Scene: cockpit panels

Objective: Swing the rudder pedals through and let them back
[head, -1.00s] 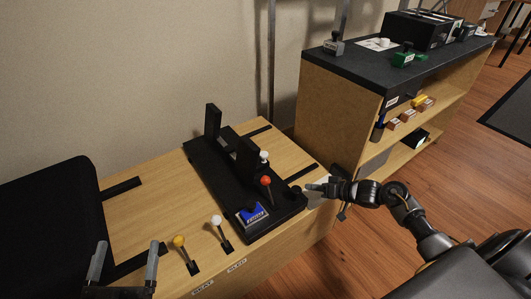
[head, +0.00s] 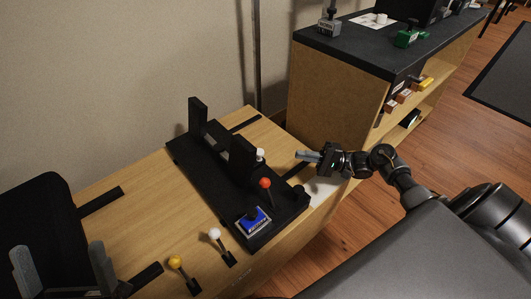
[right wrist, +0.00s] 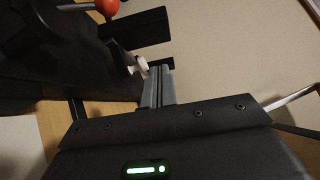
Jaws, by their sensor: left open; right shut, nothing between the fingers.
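The rudder pedals are two upright black plates on a black base on the wooden bench: the far pedal (head: 197,117) and the near pedal (head: 242,158). The near pedal looks level with the far one or slightly forward; I cannot tell the exact angle. My right gripper (head: 299,156) is shut and empty, to the right of the near pedal and apart from it. In the right wrist view its fingers (right wrist: 158,82) point toward a white knob (right wrist: 139,65).
A red-knobbed lever (head: 265,183) and a blue-faced box (head: 253,221) stand on the base near the pedals. White (head: 214,233) and yellow (head: 175,262) knobbed levers stand in front. A black-topped shelf (head: 360,55) stands behind at right.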

